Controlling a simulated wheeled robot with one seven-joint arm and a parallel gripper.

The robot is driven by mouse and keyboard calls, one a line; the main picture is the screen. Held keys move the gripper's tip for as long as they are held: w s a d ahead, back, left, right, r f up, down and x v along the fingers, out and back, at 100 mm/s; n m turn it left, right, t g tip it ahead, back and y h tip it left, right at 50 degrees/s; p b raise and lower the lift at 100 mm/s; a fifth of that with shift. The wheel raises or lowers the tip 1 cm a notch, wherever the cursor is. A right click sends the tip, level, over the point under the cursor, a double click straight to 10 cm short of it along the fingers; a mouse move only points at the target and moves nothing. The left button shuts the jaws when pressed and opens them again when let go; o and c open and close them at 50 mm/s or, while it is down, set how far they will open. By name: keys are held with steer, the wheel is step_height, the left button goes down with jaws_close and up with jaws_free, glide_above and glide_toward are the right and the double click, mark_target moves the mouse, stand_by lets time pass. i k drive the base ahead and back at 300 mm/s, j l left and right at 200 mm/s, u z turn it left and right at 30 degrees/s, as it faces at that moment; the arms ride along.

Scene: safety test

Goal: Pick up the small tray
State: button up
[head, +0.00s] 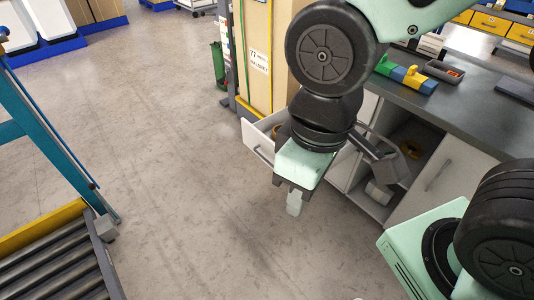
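A small dark grey tray (435,71) sits on the dark worktop (420,98) at the upper right, with something reddish at its right end. My gripper (295,204) hangs pointing down over the floor, in front of the cabinet and well below and left of the tray. It is apart from the tray. Its pale fingers overlap in this view, so I cannot tell whether they are open or shut. I see nothing clearly held.
Green, blue and yellow blocks (407,76) stand left of the tray. Under the worktop, a white drawer (259,141) is pulled out and a cabinet compartment is open. A roller conveyor (55,265) and blue frame (45,125) stand at left. The middle floor is clear.

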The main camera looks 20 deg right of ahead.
mark_target(442, 75)
steer(key=i+l, duration=0.5)
steer(key=i+l+z, duration=0.25)
steer(key=z, duration=0.25)
steer(key=i+l+z, duration=0.1)
steer(key=i+z, duration=0.35)
steer(key=z, duration=0.25)
